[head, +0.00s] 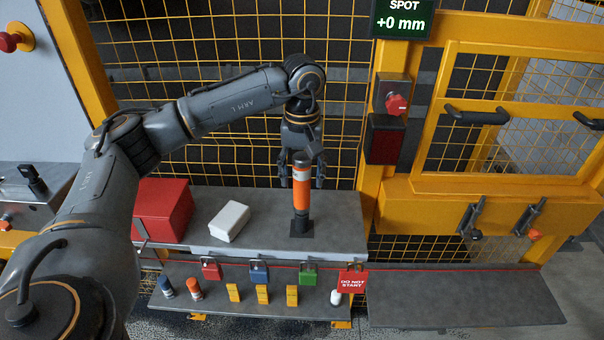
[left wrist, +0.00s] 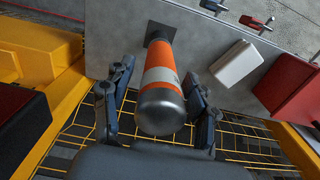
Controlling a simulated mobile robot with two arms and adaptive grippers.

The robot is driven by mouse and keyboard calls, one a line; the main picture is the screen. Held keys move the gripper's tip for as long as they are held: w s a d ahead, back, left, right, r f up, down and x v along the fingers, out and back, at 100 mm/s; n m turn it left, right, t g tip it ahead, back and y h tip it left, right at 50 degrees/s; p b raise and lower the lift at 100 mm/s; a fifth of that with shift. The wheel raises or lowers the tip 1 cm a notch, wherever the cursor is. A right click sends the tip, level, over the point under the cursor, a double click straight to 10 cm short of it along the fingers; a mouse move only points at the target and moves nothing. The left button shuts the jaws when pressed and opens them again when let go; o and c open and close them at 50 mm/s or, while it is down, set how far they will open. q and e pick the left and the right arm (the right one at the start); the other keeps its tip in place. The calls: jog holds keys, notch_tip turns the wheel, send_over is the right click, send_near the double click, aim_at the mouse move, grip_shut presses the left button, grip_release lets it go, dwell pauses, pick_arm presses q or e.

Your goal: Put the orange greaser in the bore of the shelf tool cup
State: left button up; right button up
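The orange greaser (head: 301,188), orange with a white band and a grey rounded top, stands upright on the grey shelf. Its lower end sits in the dark shelf tool cup (head: 301,228), which has a square base plate; the bore itself is hidden. My left gripper (head: 301,158) is above it, pointing down, with its fingers apart on both sides of the greaser's top. In the left wrist view the greaser (left wrist: 161,80) lies between the spread fingers, with a gap visible at the left finger. My right gripper is in neither view.
A red box (head: 163,208) and a white block (head: 230,221) are left of the cup on the shelf (head: 345,240). Yellow mesh fencing stands close behind; a yellow post (head: 372,185) is at right.

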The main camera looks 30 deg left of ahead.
pick_arm(q)
jog(key=shift+r, duration=0.5)
notch_tip(320, 180, up, 10)
jog(key=shift+f+b, duration=0.1)
jog(key=shift+b, duration=0.65)
jog(key=shift+r, duration=0.65)
